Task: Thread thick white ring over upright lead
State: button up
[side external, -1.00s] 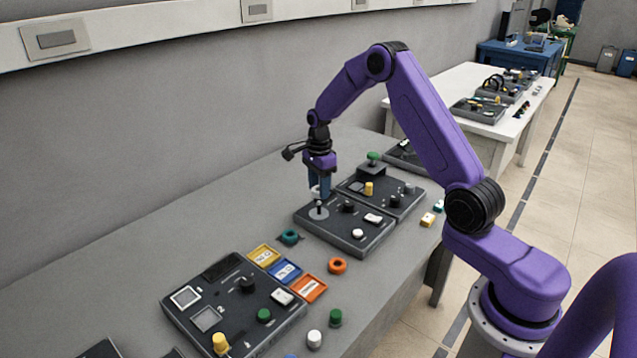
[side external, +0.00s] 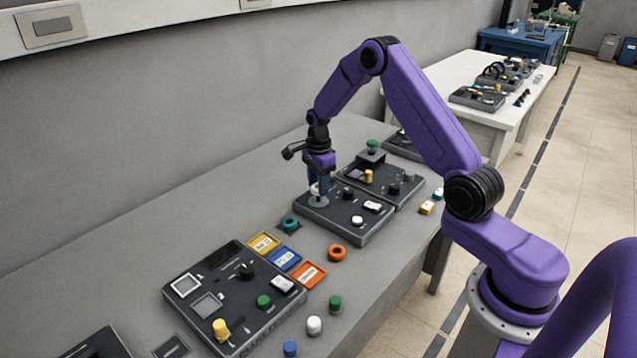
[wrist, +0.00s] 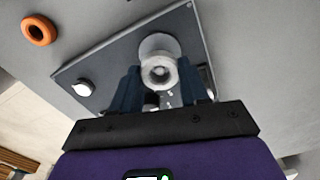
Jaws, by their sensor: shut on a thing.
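The thick white ring (wrist: 147,74) is between the two blue fingers of my gripper (wrist: 160,76), which is shut on it. In the side view the ring (side external: 314,190) shows small and partly hidden by my gripper (side external: 319,188), low over a round grey base disc (side external: 318,202) on a dark panel (side external: 345,222). The disc (wrist: 158,43) also shows in the wrist view, just beyond the ring. The upright lead on this disc is hidden now; I cannot tell how far the ring is around it.
A teal ring (side external: 289,224) and an orange ring (side external: 337,253) lie on the grey bench nearby. Another panel (side external: 402,198) adjoins behind.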

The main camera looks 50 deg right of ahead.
jog(key=shift+f, duration=0.5)
dwell(1.3)
jog(key=o, duration=1.6)
jog(key=shift+r, duration=3.5)
